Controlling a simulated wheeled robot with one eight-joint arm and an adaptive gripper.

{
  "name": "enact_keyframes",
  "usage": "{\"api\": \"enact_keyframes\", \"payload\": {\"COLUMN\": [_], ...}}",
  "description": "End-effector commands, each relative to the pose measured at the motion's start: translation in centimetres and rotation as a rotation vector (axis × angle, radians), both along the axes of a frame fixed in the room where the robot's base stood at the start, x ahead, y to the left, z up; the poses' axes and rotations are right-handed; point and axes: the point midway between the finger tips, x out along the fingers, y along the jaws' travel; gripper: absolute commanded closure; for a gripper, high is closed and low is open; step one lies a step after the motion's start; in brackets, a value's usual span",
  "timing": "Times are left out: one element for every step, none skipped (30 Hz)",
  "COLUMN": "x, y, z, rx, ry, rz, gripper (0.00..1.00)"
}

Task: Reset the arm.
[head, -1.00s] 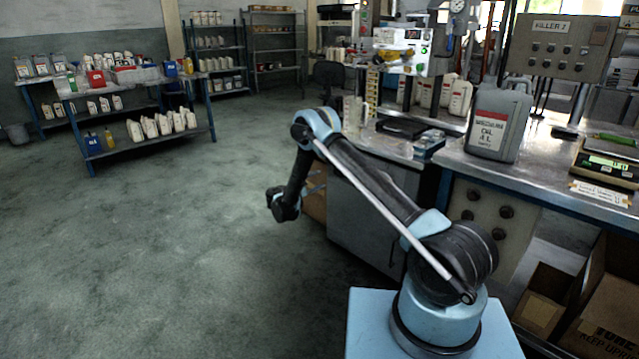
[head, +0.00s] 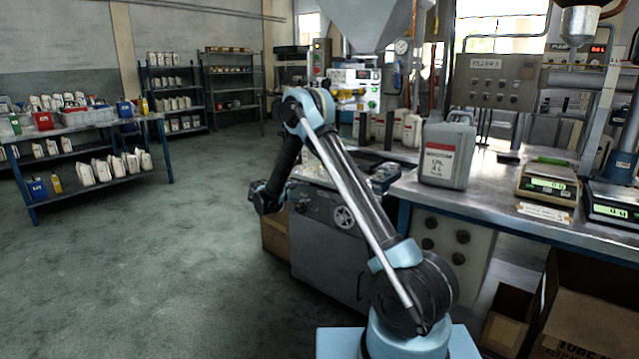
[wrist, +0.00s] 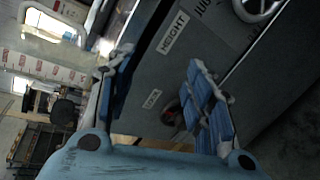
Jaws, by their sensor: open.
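My arm stands in the middle of the head view, bent at a high elbow, with its forearm hanging down. My gripper (head: 262,200) is at the forearm's lower end, in front of the grey cabinet's left side and above the floor. In the wrist view my gripper (wrist: 163,95) shows its two blue-padded fingers spread apart, with nothing between them. Beyond the fingers is the grey cabinet face (wrist: 190,55), with a "HEIGHT" label and part of a handwheel.
The grey cabinet (head: 325,245) and the metal workbench (head: 490,190) stand close by my arm. A grey jerrycan (head: 447,155) and a scale (head: 547,185) are on the bench. A blue shelf table (head: 100,180) with bottles is at left. The floor (head: 150,270) between is clear.

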Motion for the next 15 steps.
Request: {"api": "enact_keyframes", "payload": {"x": [-0.3,-0.5,-0.9,-1.1,-1.4,-1.8,-2.1,-2.5,-3.0,-3.3,-3.8,-4.3,-4.7,-5.2,-5.9], "y": [-1.3,-1.9,-2.8,-3.5,-4.2,-5.0,-5.6,-6.3,-7.2,-7.8,-8.5,-9.3,-10.0,-10.6,-11.4], "z": [1.2,1.9,2.6,3.2,3.8,4.5,5.0,5.6,6.2,6.7,7.2,7.9,8.3,8.8,9.4], "rx": [0.022,0.036,0.056,0.070,0.084,0.103,0.118,0.132,0.152,0.166,0.181,0.201,0.215,0.230,0.249], "ry": [0.009,0.013,0.020,0.024,0.029,0.035,0.040,0.044,0.050,0.054,0.057,0.063,0.068,0.071,0.076], "rz": [-0.014,-0.022,-0.033,-0.041,-0.048,-0.059,-0.067,-0.075,-0.086,-0.094,-0.103,-0.113,-0.122,-0.130,-0.141], "gripper": [0.52,0.52,0.52,0.52,0.52,0.52,0.52,0.52,0.52,0.52,0.52,0.52,0.52,0.52,0.52]}}
